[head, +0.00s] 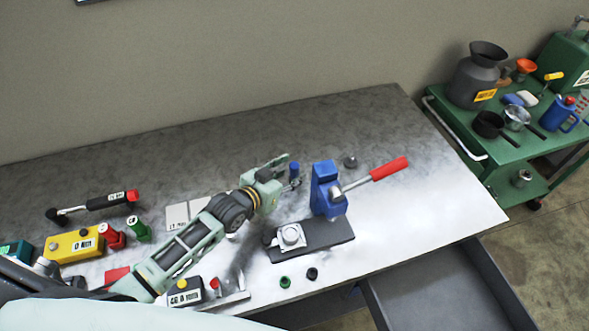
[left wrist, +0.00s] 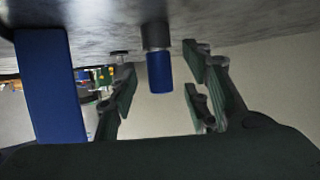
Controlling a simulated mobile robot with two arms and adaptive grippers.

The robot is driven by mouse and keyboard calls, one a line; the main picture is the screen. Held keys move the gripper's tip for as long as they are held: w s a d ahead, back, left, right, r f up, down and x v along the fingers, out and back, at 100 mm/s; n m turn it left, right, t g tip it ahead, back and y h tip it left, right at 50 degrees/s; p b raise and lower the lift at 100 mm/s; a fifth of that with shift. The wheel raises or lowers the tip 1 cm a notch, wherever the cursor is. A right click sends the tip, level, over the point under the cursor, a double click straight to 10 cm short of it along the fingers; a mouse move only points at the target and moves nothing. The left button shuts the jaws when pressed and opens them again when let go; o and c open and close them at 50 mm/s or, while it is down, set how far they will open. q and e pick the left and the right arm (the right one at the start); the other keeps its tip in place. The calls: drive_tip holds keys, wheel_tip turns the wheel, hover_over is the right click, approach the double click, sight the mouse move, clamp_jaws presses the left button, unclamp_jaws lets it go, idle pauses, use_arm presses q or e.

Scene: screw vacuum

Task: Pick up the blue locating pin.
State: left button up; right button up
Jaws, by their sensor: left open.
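The blue locating pin (head: 294,169) stands upright on the table beside the blue press. In the left wrist view, which is upside down, the pin (left wrist: 159,72) shows its blue end and a grey base against the table. My left gripper (head: 284,174) is open, low over the table at the pin. In the wrist view the pin shows in the gap between the two fingers (left wrist: 160,88), with space on both sides and no visible contact. I cannot tell how deep between the fingers it is. My right gripper is not in view.
The blue press (head: 327,190) with its red handle (head: 388,168) stands close to the right of the pin. A dark plate with a fixture (head: 291,236) lies in front. A small dark knob (head: 350,162) is behind. Labelled boxes, including a yellow one (head: 75,245), are at left.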

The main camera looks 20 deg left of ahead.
use_arm(q)
drive_tip(key=shift+w, duration=0.15)
drive_tip(key=shift+c, duration=0.4)
clamp_jaws()
